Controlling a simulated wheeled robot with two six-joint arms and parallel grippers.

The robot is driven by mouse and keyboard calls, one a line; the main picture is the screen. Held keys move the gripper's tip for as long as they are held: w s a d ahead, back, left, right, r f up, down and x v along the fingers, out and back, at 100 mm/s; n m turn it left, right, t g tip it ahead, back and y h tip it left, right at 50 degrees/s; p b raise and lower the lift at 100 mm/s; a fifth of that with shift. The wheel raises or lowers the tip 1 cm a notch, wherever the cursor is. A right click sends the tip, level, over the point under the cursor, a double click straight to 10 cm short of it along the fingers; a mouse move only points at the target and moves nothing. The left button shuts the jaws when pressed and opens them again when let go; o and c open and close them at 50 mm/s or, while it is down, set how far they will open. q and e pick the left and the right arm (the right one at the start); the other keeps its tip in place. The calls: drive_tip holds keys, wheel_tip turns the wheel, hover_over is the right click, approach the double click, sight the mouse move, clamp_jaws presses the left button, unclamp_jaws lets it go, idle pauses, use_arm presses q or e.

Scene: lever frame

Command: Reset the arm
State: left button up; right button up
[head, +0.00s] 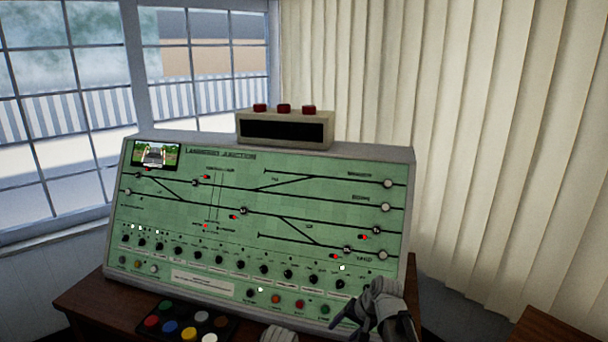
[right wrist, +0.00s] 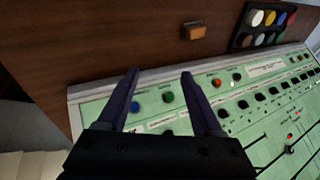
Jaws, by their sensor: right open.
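My right gripper (head: 350,318) is at the lower right corner of the green control panel (head: 200,222) in the head view. In the right wrist view its two dark fingers (right wrist: 160,76) are spread apart with nothing between them. I cannot tell whether the fingers touch the panel. A grey rounded part shows at the bottom edge of the head view; I cannot tell what it belongs to. My left gripper does not show. No lever is clearly visible.
A box with red buttons (head: 284,131) stands on top of the panel. A dark tray of coloured buttons (head: 186,323) is on the wooden desk (head: 95,308). An orange square button (right wrist: 197,31) is on brown wood. Curtains (head: 480,120) hang at right, windows at left.

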drive_tip(key=s+a+f+n+g+h, duration=0.1)
drive_tip(key=s+a+n+g+h, duration=0.1)
drive_tip(key=s, duration=0.8)
drive_tip(key=s+a+f+n+g+h, duration=0.1)
drive_tip(key=s+a+n+h, duration=0.2)
drive_tip(key=s+n, duration=0.3)
drive_tip(key=s+a, duration=0.1)
drive_tip(key=s, duration=0.3)
drive_tip(key=shift+a+g, duration=0.25)
drive_tip(key=shift+g, duration=0.15)
drive_tip(key=shift+s, duration=0.1)
idle(1.0)
